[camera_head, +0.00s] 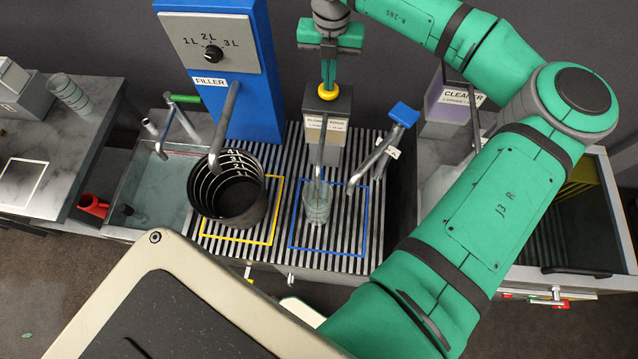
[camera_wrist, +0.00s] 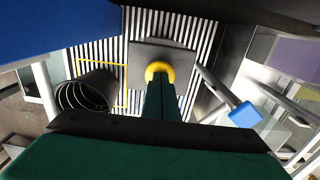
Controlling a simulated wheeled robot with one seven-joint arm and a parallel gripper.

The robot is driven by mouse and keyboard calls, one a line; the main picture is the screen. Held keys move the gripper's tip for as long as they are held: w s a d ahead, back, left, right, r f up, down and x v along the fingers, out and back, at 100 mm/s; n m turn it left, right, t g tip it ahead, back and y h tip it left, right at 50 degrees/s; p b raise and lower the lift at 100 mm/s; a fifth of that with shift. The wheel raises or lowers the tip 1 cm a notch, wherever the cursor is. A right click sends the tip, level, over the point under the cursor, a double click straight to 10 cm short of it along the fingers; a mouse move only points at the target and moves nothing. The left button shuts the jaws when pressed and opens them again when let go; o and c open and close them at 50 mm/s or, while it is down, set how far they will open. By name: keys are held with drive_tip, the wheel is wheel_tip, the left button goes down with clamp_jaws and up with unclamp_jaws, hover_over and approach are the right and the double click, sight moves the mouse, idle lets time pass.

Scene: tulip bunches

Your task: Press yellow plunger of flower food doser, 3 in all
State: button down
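The flower food doser (camera_head: 327,122) is a grey box with a white label, standing on the slatted drain board. Its yellow plunger (camera_head: 328,92) is on top, and it also shows in the wrist view (camera_wrist: 160,71). My gripper (camera_head: 328,82) points straight down over the plunger. Its green fingers look closed together, with the tips at or just above the yellow cap; I cannot tell whether they touch. A clear glass (camera_head: 317,203) stands under the doser's spout, inside the blue square outline (camera_head: 364,245).
A dark bucket (camera_head: 228,200) with level marks stands in the yellow outline left of the glass. The blue filler (camera_head: 225,60) rises behind it. A blue-handled tap (camera_head: 404,114) is close right of the doser. A cleaner dispenser (camera_head: 447,105) stands further right.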

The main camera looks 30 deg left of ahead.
drive_tip(key=shift+f, duration=0.3)
drive_tip(key=shift+r, duration=3.55)
drive_tip(key=shift+f+n, duration=0.5)
drive_tip(key=shift+n, duration=0.5)
drive_tip(key=shift+f+n, duration=0.5)
drive_tip(key=shift+n, duration=0.5)
drive_tip(key=shift+f+n, duration=0.5)
drive_tip(key=shift+n, duration=0.5)
